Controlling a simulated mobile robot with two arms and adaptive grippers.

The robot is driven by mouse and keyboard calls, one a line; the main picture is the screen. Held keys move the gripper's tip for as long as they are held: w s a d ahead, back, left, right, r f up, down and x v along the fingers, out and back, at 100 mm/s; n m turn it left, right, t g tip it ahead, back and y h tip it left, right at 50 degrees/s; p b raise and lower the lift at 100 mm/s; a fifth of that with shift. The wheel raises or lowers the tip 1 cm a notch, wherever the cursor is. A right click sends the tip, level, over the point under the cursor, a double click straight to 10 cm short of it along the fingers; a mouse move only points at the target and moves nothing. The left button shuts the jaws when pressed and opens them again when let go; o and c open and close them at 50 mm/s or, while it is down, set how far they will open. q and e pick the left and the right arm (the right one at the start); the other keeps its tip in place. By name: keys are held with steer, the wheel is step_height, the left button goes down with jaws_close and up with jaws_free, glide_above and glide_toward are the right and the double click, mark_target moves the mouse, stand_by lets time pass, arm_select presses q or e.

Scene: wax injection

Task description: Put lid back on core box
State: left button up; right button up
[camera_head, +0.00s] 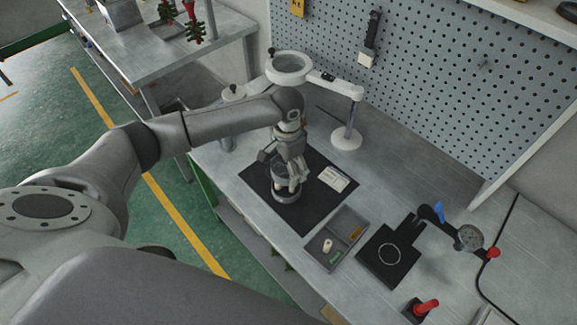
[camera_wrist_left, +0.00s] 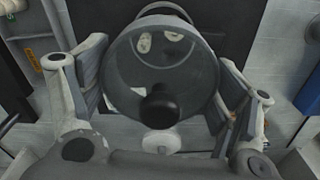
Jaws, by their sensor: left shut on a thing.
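My left gripper (camera_head: 287,165) is low over the dark mat on the bench. It is shut on a round grey piece, which I take to be the lid (camera_wrist_left: 201,72), with its two fingers on either side. A black knob (camera_wrist_left: 158,103) stands in front of the grey piece in the left wrist view. Pale ovals (camera_wrist_left: 173,36) show within the grey rim. Below the gripper in the head view is a round grey body (camera_head: 284,194), likely the core box, partly hidden by the fingers. I cannot tell whether lid and box touch. My right gripper is out of view.
A pale slotted block (camera_head: 334,179) lies on the mat (camera_head: 305,215) to the right. A grey divided tray (camera_head: 350,217) with small parts and a black plate fixture (camera_head: 370,263) are nearer the front. A white magnifier lamp (camera_head: 347,137) stands behind, before a pegboard (camera_head: 450,80).

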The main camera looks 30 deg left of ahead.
arm_select(q)
steer(key=shift+f, duration=0.1)
steer(key=shift+a+f+b, duration=0.25)
steer(key=shift+f+b, duration=0.1)
steer(key=shift+b, duration=0.05)
steer(key=shift+a+f+b, duration=0.1)
steer(key=shift+f+b, duration=0.8)
steer(key=shift+b, duration=0.15)
steer(key=f+b, duration=0.1)
steer(key=b, duration=0.1)
steer(key=shift+f+b, duration=0.3)
steer(key=shift+f, duration=1.2)
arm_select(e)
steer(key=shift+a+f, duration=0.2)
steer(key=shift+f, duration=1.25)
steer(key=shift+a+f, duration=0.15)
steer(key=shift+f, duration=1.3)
arm_select(q)
steer(key=shift+p, duration=0.3)
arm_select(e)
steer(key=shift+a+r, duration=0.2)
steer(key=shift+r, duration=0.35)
arm_select(q)
steer(key=shift+p, duration=0.55)
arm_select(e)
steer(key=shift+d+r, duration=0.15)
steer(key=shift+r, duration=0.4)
